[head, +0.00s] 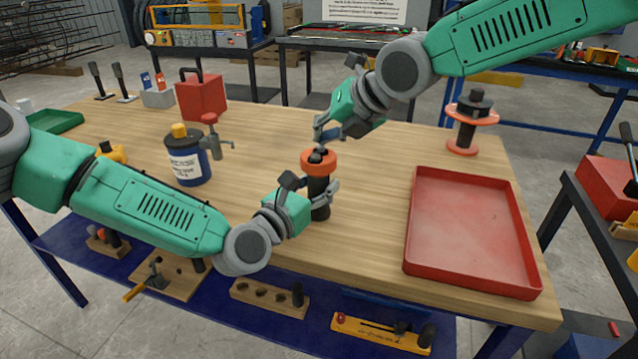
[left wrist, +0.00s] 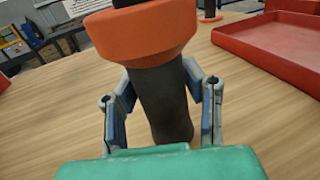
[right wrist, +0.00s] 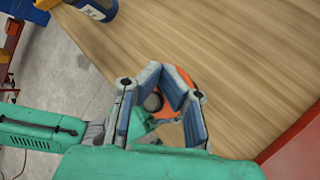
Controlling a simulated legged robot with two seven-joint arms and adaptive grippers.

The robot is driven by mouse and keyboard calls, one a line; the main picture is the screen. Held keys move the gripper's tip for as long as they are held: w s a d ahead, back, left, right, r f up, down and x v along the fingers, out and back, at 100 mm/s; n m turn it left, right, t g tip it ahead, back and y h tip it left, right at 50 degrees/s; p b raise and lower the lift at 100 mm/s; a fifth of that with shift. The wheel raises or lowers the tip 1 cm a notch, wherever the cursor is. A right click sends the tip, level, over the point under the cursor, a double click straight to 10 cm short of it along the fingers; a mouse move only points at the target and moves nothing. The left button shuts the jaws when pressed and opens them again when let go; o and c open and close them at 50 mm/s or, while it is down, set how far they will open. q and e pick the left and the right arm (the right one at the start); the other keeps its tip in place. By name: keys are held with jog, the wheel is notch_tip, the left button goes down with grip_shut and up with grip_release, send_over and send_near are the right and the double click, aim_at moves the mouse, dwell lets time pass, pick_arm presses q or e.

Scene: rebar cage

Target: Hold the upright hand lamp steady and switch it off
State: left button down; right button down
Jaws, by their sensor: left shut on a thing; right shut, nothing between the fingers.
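The hand lamp (head: 318,186) stands upright on the wooden table, with a black body, an orange collar and a dark top. My left gripper (head: 318,198) is shut around its black body below the collar. In the left wrist view the lamp (left wrist: 160,100) stands between the two fingers (left wrist: 162,100). My right gripper (head: 322,135) is shut and empty, just above the lamp's top. In the right wrist view its fingertips (right wrist: 170,75) are over the lamp's orange collar (right wrist: 183,78), which they partly hide. I cannot tell whether the fingertips touch the top.
A red tray (head: 470,232) lies to the right on the table (head: 370,200). A dark blue canister (head: 187,160), a red box (head: 201,97) and a reel with orange flanges (head: 468,122) stand farther off. The wood around the lamp is clear.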

jog(key=shift+r, duration=0.1)
jog(key=shift+w+r, duration=0.1)
jog(key=shift+r, duration=2.9)
pick_arm(q)
jog(key=c, duration=0.9)
grip_release()
